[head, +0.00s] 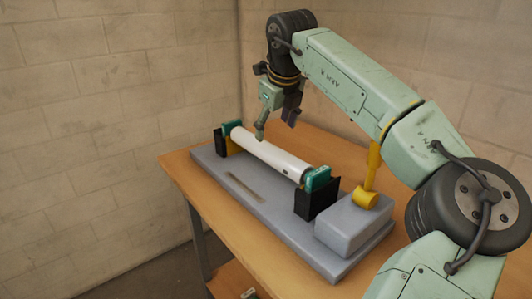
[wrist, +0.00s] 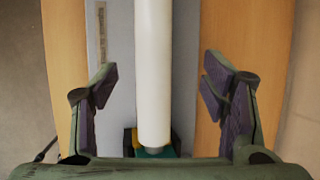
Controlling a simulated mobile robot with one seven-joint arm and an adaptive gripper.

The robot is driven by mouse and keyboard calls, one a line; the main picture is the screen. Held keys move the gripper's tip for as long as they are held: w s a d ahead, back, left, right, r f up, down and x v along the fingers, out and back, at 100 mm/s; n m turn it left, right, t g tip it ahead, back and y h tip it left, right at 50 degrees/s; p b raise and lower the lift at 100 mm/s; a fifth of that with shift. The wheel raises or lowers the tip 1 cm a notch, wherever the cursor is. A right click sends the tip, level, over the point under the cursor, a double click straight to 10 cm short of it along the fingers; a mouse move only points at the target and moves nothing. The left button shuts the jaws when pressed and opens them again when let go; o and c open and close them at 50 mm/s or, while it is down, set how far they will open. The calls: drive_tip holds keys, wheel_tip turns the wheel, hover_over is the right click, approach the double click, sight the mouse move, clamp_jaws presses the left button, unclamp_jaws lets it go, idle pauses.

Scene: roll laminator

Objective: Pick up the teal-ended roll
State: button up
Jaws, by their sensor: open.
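The teal-ended roll is a white cylinder (head: 268,154) lying across the grey laminator base (head: 262,222). Its teal end blocks (head: 318,179) sit in black brackets, one at each end. My gripper (head: 277,128) is above the roll, nearer its far left end, with its fingers pointing down. In the wrist view the white roll (wrist: 153,70) runs lengthwise between the open fingers (wrist: 158,85), with a gap on each side. One teal end (wrist: 155,152) is partly hidden by the gripper body.
A yellow lever (head: 371,178) stands on a grey block (head: 354,226) at the base's right end. Black brackets (head: 316,201) flank the roll. The wooden table (head: 192,177) has bare surface around the base. Block walls (head: 120,90) rise behind it.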

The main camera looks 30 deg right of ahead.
sight(268, 145)
drive_tip(key=b+x, duration=0.2)
drive_tip(key=x, duration=0.3)
drive_tip(key=shift+w+a+f, duration=0.1)
drive_tip(key=shift+w+f, duration=0.05)
drive_tip(key=shift+f, duration=0.2)
drive_tip(key=b+x, duration=0.2)
drive_tip(key=x, duration=0.3)
drive_tip(key=shift+a+b, duration=0.4)
drive_tip(key=shift+r, duration=0.1)
drive_tip(key=shift+c, duration=0.3)
clamp_jaws()
